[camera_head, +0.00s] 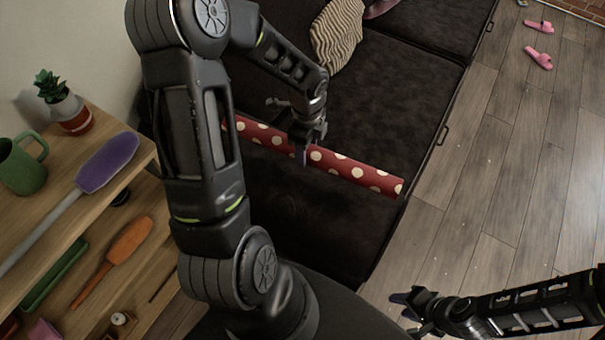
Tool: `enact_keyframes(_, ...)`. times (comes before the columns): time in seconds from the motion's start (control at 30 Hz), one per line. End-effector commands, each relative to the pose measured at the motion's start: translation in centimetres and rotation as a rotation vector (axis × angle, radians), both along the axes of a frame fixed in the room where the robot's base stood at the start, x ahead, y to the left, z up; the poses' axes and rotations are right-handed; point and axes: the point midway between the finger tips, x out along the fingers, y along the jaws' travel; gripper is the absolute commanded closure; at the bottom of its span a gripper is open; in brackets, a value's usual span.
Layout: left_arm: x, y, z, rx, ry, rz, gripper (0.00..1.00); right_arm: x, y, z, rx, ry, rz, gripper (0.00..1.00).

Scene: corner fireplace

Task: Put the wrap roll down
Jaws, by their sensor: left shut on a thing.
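The wrap roll (352,172) is a long red tube with cream dots. It lies across the black sofa (385,100), in the middle of the head view, with its right end near the sofa's front edge. My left gripper (302,150) is shut on the wrap roll near its middle. My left arm hides part of the roll's left stretch. Whether the roll's full length rests on the seat I cannot tell. My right gripper (408,306) is low at the right, over the floor, away from the roll; its jaw gap is not clear.
A striped cushion (336,36) lies at the back of the sofa. A wooden shelf (125,190) at the left holds a green mug (22,166), a potted plant (70,112), a purple spatula (108,162) and an orange spatula (130,240). Pink slippers (540,58) lie on open wooden floor (500,170).

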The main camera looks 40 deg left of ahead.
Motion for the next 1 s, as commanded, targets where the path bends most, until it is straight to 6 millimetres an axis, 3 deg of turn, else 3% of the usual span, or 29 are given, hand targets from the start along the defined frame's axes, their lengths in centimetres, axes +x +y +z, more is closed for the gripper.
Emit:
enact_keyframes(0.13, -0.6, 0.8, 0.4, 0.001, -0.001, -0.093, 0.97, 0.0, 0.0, 0.3, 0.0, 0.0, 0.0, 0.64)
enact_keyframes(0.5, -0.7, 0.8, 0.1, 0.001, 0.0, -0.106, 0.97, 0.0, 0.0, 0.2, 0.0, 0.0, 0.0, 0.64)
enact_keyframes(0.83, -0.7, 0.7, -5.0, -0.001, 0.003, -0.105, 0.97, 0.0, 0.0, 0.1, 0.0, 0.0, 0.0, 0.64)
enact_keyframes(1.0, -0.6, 0.8, -6.0, 0.001, -0.001, -0.104, 0.97, 0.0, 0.0, 0.1, 0.0, 0.0, 0.0, 0.64)
